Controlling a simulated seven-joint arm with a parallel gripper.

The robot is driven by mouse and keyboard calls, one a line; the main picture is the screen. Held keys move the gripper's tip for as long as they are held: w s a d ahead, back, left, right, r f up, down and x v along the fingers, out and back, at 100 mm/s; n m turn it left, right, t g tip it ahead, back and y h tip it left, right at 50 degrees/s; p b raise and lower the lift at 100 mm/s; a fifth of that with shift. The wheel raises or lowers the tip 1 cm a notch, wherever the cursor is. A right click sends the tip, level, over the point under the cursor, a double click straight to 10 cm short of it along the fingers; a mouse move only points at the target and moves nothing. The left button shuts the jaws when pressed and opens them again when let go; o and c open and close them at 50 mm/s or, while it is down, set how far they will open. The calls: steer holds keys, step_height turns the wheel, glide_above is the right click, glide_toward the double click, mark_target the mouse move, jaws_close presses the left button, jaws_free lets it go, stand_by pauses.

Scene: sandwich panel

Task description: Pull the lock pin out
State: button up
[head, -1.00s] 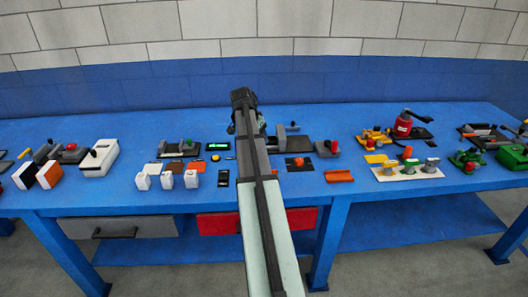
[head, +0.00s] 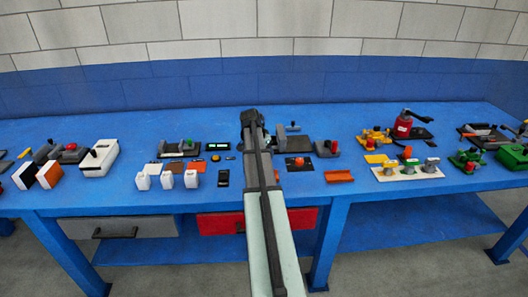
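My gripper (head: 252,120) is a small dark shape at the far end of my arm, above the middle of the blue bench. It is beside the left end of a dark grey device (head: 293,141) with an upright post. My arm covers part of the bench below it. I cannot see the fingertips well enough to tell whether they are open or shut. I cannot make out with certainty which small part is the lock pin.
The blue bench (head: 120,125) carries several small devices on both sides. A red canister (head: 402,126) stands at the back right. White blocks (head: 167,180) and an orange tray (head: 339,176) lie near the front. The back strip of the bench is mostly clear.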

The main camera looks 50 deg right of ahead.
steer(key=shift+c, duration=0.4)
jaws_close()
